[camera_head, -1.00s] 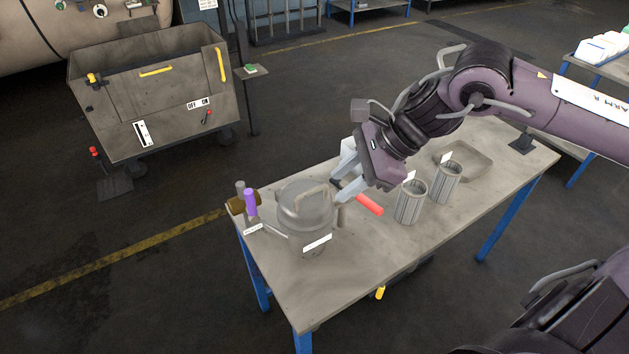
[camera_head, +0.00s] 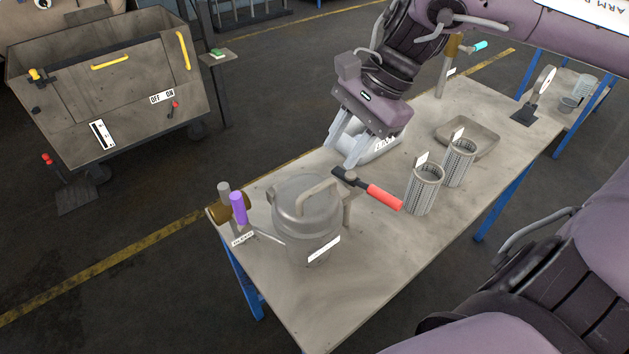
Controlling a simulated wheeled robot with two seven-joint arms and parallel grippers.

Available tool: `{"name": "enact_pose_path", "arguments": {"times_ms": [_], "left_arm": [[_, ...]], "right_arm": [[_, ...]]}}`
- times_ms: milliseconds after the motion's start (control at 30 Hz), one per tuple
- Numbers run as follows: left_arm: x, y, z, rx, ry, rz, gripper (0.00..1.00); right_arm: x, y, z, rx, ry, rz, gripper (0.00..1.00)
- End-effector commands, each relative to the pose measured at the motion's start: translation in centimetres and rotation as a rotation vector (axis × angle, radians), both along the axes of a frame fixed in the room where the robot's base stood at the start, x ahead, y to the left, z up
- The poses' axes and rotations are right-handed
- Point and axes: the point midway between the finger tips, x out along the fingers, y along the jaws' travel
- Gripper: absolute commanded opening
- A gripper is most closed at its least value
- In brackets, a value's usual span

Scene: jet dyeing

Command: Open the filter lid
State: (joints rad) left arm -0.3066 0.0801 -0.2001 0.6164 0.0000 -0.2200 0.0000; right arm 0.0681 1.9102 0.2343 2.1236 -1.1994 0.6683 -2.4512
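The filter vessel (camera_head: 300,245) is a grey metal pot near the left end of the table. Its domed lid (camera_head: 290,205) sits down on it, with a bar handle (camera_head: 322,192) on top. A lever with a red grip (camera_head: 385,197) and a dark end sticks out to the right of the lid, beside a small post. My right gripper (camera_head: 341,155) is above and behind the dark end of the lever, pointing down. Its two pale fingers are apart with nothing seen between them. It appears clear of lid and lever. My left gripper is out of view.
A purple-topped valve (camera_head: 238,208) stands left of the vessel. Two mesh baskets (camera_head: 424,190) and a shallow tray (camera_head: 470,137) stand to the right on the table (camera_head: 355,285). The table front is clear.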

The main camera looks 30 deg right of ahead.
Motion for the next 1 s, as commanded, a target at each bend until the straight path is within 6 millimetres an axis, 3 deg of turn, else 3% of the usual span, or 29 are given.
{"name": "enact_pose_path", "arguments": {"times_ms": [67, 233, 600, 1000], "left_arm": [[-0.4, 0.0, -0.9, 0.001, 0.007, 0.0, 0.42], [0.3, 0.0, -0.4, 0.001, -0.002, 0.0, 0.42], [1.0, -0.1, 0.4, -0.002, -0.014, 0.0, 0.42], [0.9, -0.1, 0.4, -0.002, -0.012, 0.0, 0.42]], "right_arm": [[0.0, 0.0, -1.0, 0.0, 0.001, 0.0, 0.34], [0.2, 0.6, -2.1, 0.0, 0.005, 0.002, 0.34], [0.9, 2.5, -6.7, -0.001, 0.004, -0.001, 0.34], [1.2, 3.1, -7.8, 0.0, -0.001, -0.001, 0.34]]}}
